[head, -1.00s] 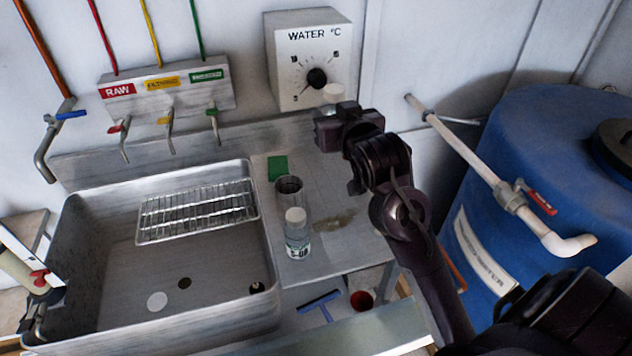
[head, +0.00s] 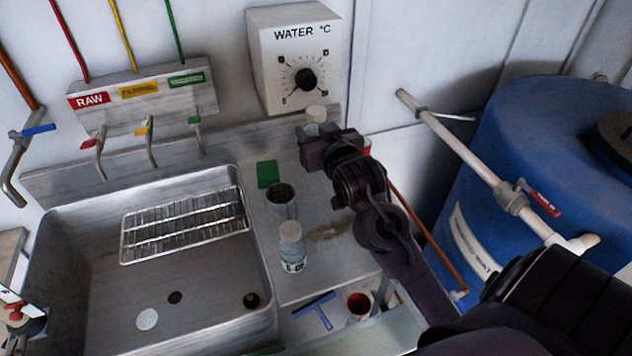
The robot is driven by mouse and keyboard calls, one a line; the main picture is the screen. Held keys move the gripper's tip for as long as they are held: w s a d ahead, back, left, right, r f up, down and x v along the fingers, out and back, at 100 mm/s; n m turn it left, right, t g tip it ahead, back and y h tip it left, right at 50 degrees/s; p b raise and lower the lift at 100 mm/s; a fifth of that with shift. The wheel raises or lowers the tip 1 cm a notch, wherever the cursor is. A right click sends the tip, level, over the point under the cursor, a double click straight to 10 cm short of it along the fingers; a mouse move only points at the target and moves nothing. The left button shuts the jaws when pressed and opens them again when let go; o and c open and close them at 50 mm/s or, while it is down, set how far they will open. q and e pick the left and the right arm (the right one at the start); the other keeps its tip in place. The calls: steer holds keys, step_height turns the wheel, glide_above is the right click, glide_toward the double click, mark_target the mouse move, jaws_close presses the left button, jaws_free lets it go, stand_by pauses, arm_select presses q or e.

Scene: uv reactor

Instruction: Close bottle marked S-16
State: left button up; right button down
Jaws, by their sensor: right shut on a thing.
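A clear bottle (head: 292,258) with a whitish cap stands upright on the metal counter (head: 335,262) right of the sink. Its label is partly turned and too small to read surely. A second bottle with a whitish cap (head: 316,114) shows at the back, just beyond my right gripper (head: 312,140). My right gripper is shut on this second bottle. The fingers hide most of its body and any marking, so I cannot tell whether it is S-16. I cannot tell whether its base touches the counter. My left gripper is not in view.
An open-topped cylinder (head: 281,200) and a green flat piece (head: 268,174) are on the counter. The sink (head: 110,300) holds a wire rack (head: 185,225). A WATER °C dial box (head: 295,60) is behind my gripper. A blue barrel (head: 530,130) and white pipe (head: 465,150) stand right.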

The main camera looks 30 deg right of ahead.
step_height(320, 180, down, 8)
steer(key=shift+r, duration=0.1)
steer(key=shift+f, duration=0.35)
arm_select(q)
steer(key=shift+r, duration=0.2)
arm_select(e)
steer(key=shift+f, duration=0.1)
arm_select(q)
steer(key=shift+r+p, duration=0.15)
steer(key=shift+p, duration=0.15)
arm_select(e)
steer(key=shift+f, duration=2.15)
steer(key=shift+f, duration=0.15)
steer(key=c, duration=0.8)
jaws_free()
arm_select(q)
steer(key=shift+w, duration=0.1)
arm_select(e)
steer(key=shift+o, duration=0.3)
